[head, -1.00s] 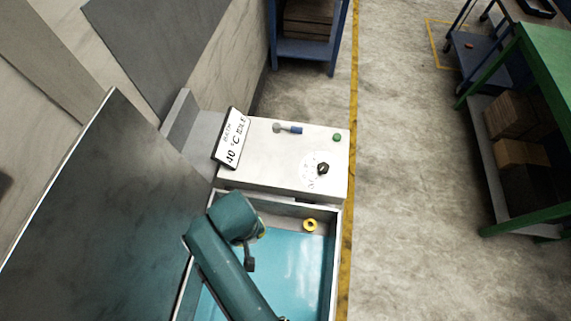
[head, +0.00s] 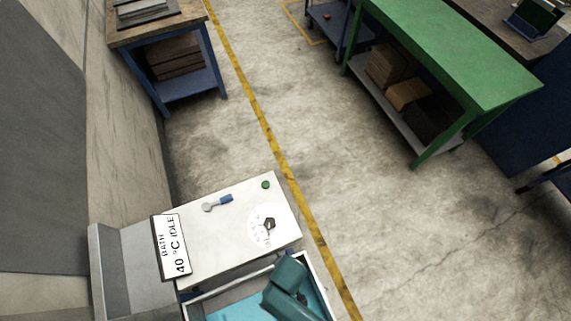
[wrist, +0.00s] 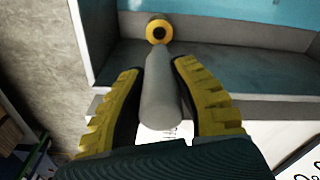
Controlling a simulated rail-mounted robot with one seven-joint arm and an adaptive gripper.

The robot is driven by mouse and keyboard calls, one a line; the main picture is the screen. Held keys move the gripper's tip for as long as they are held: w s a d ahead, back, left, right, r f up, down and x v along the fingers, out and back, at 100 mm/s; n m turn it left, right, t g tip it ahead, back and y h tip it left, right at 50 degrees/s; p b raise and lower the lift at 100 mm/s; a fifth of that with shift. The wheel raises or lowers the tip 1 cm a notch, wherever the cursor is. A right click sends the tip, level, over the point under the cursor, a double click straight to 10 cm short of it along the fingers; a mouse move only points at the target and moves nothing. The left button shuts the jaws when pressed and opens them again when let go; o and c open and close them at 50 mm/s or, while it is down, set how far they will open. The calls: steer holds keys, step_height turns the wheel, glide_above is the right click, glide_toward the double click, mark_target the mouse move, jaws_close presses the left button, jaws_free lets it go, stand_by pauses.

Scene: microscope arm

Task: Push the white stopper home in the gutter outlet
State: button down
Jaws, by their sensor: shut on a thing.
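In the wrist view, my gripper (wrist: 158,90) has yellow ridged fingers shut on the white stopper (wrist: 162,105), a pale, smooth, tapered rod that looks grey in shadow. Its narrow end points up the picture, toward a yellow ring with a dark hole (wrist: 158,31), which looks like the gutter outlet. The ring's hole is visible, and the stopper's tip appears just below the ring in the picture. I cannot tell whether the tip touches the ring. In the head view my arm covers part of the bath, and neither gripper, stopper nor ring shows.
The blue bath (head: 235,310) lies at the bottom of the head view. The grey gutter walls (wrist: 220,70) are close around my gripper.

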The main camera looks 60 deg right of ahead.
steer(key=shift+r+p, duration=0.15)
steer(key=shift+p, duration=0.2)
step_height(320, 180, down, 6)
steer(key=b, duration=0.4)
steer(key=shift+p, duration=0.7)
stand_by(1.2)
steer(key=shift+f+b, duration=1.5)
steer(key=shift+f, duration=0.6)
steer(key=c, duration=0.9)
jaws_free()
steer(key=shift+o, duration=0.2)
steer(key=r, duration=1.2)
steer(key=shift+s, duration=0.25)
